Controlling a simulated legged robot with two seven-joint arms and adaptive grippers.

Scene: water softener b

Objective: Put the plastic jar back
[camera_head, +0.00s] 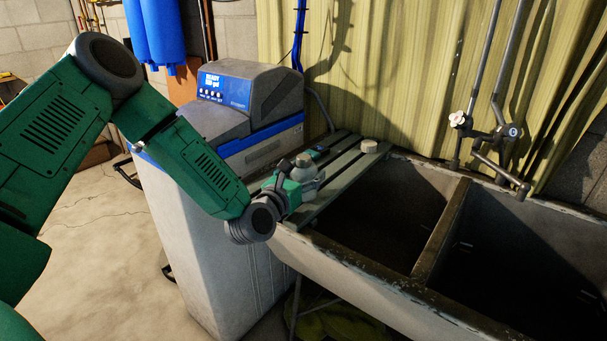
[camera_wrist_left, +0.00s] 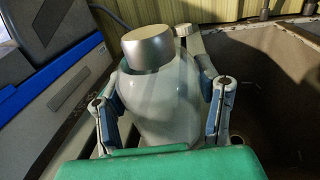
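The plastic jar (camera_head: 303,172), pale and translucent with a grey cap, shows at the slatted boards across the sink's left end. It appears upright. In the left wrist view the jar (camera_wrist_left: 160,95) fills most of the space between the fingers of my left gripper (camera_wrist_left: 165,100). One finger is on each side of it, very close to its walls. Whether both pads press on it is unclear. In the head view my left gripper (camera_head: 298,187) is beside the jar, partly hiding it. The jar's base is hidden. My right gripper is not in view.
A small pale round object (camera_head: 370,146) sits farther back on the slatted boards (camera_head: 340,180). The grey water softener (camera_head: 215,210) with its blue display stands left of the boards. The double sink (camera_head: 445,225) has open basins and a pipe tap (camera_head: 495,135) at the right.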

